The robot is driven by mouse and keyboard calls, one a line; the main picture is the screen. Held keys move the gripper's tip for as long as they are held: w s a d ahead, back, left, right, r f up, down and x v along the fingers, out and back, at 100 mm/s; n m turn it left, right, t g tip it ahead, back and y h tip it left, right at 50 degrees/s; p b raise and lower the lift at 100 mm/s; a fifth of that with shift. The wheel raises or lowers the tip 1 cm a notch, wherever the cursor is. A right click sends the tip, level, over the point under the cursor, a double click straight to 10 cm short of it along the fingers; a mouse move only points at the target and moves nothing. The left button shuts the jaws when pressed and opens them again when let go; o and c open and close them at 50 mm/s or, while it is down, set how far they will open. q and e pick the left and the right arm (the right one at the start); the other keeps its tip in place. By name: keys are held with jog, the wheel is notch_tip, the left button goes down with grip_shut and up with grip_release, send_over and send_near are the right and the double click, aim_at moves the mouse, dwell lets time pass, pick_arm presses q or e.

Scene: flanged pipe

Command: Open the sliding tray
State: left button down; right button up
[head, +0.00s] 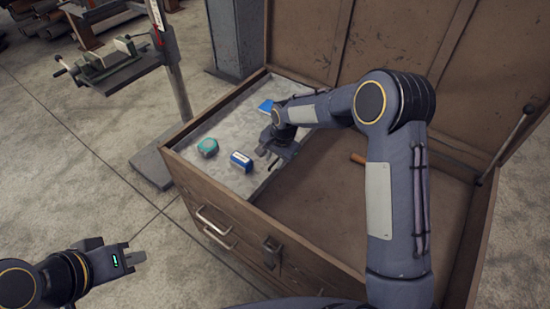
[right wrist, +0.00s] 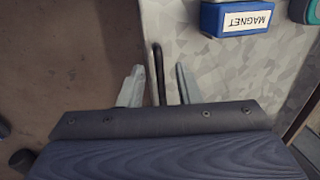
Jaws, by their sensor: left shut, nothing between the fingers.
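The sliding tray (head: 222,130) is a light grey metal tray covering the left part of an open brown chest (head: 330,240). In the right wrist view the tray (right wrist: 205,70) fills the right side. A thin dark handle (right wrist: 157,72) stands at its edge. My right gripper (head: 273,150) is over the tray's right edge. In the right wrist view its fingers (right wrist: 159,75) are apart, one on each side of the handle, with gaps visible. My left gripper (head: 137,259) is shut and empty, outside the chest at the lower left.
On the tray are a blue box labelled MAGNET (head: 241,161), a teal item (head: 208,147) and a blue item (head: 266,106). An orange-handled object (head: 357,158) lies in the chest's open right part. A stand with a vise (head: 105,60) is at the upper left.

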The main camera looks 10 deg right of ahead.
grip_shut()
dwell(0.3)
